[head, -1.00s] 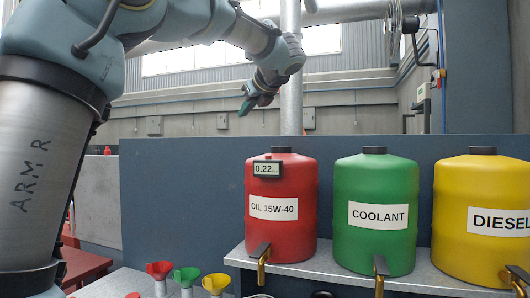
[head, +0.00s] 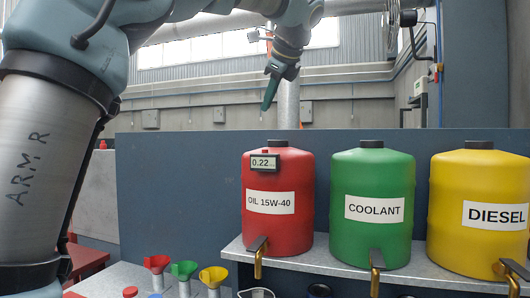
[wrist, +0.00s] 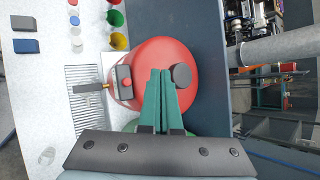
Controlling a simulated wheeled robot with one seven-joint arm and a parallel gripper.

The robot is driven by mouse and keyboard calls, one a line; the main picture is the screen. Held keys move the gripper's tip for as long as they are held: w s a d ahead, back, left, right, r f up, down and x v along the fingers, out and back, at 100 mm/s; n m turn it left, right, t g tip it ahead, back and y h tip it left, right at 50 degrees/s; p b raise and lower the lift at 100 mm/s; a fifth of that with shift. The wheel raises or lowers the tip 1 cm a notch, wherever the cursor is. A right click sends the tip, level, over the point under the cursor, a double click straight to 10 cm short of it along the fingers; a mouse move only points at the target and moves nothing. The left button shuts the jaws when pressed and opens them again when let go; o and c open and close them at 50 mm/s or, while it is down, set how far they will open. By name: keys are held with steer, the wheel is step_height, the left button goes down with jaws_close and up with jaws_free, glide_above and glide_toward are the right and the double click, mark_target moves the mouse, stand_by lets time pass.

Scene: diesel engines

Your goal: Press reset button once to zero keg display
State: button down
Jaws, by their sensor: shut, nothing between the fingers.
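The red keg (head: 283,222), labelled OIL 15W-40, stands upright at the left end of the grey shelf. Its dark display box (head: 265,163) is on the upper front and reads 0.22. In the wrist view the display box (wrist: 122,94) is seen from above, with a small red round button (wrist: 127,82) on its top. My gripper (head: 266,108) is shut and empty, fingers pointing down, above the keg and apart from it. In the wrist view the green fingers (wrist: 160,71) overlap the keg's top, between the display box and the black cap (wrist: 181,77).
A green COOLANT keg (head: 372,240) and a yellow DIESEL keg (head: 480,178) stand to the right. The keg's tap (head: 259,254) juts out in front. Red, green and yellow funnels (head: 184,270) stand at the lower left. The air above the kegs is free.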

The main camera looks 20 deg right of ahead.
steer(key=b, duration=0.7)
glide_above(268, 154)
steer(key=f, duration=0.5)
steer(key=w+f, duration=0.1)
steer(key=f, duration=0.2)
steer(key=shift+d+f, duration=0.1)
steer(key=shift+d, duration=0.1)
stand_by(1.0)
steer(key=shift+f+b, duration=0.3)
steer(key=shift+f, duration=0.1)
steer(key=shift+f+b, duration=0.45)
stand_by(0.6)
steer(key=shift+r, duration=0.15)
steer(key=shift+r+p, duration=0.7)
steer(key=shift+r, duration=0.05)
step_height(268, 154, up, 5)
steer(key=p, duration=0.4)
